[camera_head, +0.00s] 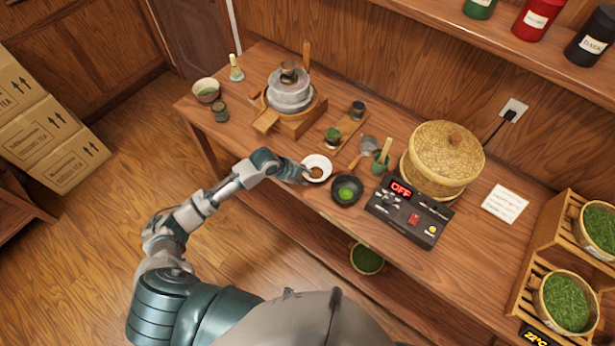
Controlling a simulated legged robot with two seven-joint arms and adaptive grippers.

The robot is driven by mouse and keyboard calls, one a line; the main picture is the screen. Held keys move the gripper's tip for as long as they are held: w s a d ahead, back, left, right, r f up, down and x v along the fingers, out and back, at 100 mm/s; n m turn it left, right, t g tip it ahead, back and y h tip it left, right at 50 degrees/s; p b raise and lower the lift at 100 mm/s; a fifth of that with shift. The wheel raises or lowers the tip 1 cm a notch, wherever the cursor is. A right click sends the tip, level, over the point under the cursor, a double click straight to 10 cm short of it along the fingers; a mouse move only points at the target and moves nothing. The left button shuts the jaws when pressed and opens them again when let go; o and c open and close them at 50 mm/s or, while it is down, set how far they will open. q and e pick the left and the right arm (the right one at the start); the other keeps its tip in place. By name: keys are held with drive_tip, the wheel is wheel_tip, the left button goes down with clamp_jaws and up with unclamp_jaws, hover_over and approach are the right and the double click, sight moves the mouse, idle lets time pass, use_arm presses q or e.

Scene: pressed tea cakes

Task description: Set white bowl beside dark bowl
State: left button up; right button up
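The white bowl (318,161) is on or just above the wooden table, at the upper left of the dark bowl. A small brownish patch shows inside it. The two bowls are very close, rim by rim. My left gripper (304,173) reaches in from the left to the white bowl's left rim. Its fingers are too small and partly hidden to tell whether they grip the rim. My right gripper is not in view.
A black control box (409,212) marked OFF stands right of the dark bowl, before a woven steamer (442,158). A stone mill (290,92) stands behind left. The table's front left is mostly clear.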

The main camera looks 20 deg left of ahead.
use_arm(q)
drive_tip(key=v, duration=0.8)
drive_tip(key=shift+a+r, duration=0.15)
drive_tip(key=shift+r, duration=0.15)
drive_tip(key=shift+s, duration=0.1)
